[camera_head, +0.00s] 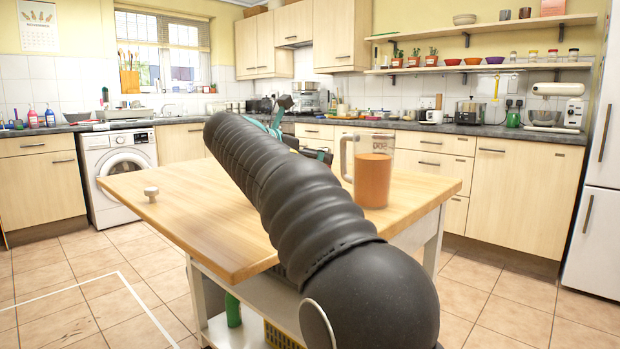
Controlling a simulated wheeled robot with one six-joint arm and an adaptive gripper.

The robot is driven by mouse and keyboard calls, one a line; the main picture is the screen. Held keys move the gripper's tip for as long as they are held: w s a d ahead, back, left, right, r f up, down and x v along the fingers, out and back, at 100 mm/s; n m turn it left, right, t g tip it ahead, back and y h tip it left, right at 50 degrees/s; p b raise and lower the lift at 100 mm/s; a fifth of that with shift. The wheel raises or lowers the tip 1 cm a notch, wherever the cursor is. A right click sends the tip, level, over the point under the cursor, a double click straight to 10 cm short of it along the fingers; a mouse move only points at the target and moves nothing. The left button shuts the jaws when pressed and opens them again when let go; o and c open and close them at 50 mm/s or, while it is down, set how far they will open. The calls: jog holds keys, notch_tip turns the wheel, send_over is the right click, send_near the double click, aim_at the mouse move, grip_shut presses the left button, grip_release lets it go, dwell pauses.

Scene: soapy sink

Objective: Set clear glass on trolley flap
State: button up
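The trolley (215,215) has a light wooden top in the middle of the head view. I cannot tell where its flap begins; the top reaches out past the white frame on the left. A clear handled vessel (374,178) with orange-brown contents stands upright on the right part of the top, its handle to the left. I cannot make out any other clear glass. My black arm crosses the view and hides the middle of the top. Dark and teal parts of what looks like my gripper (303,132) show behind the arm, left of the vessel. Its fingers and any held thing are mostly hidden.
A small pale knob-shaped thing (151,194) stands on the left part of the trolley top. Bare wood surrounds it. A green thing (233,310) and a yellow crate (280,338) show below the top. Counters with a washing machine (121,172) stand behind; tiled floor lies open at left.

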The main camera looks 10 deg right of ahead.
jog(key=c, duration=1.5)
jog(key=shift+c, duration=0.2)
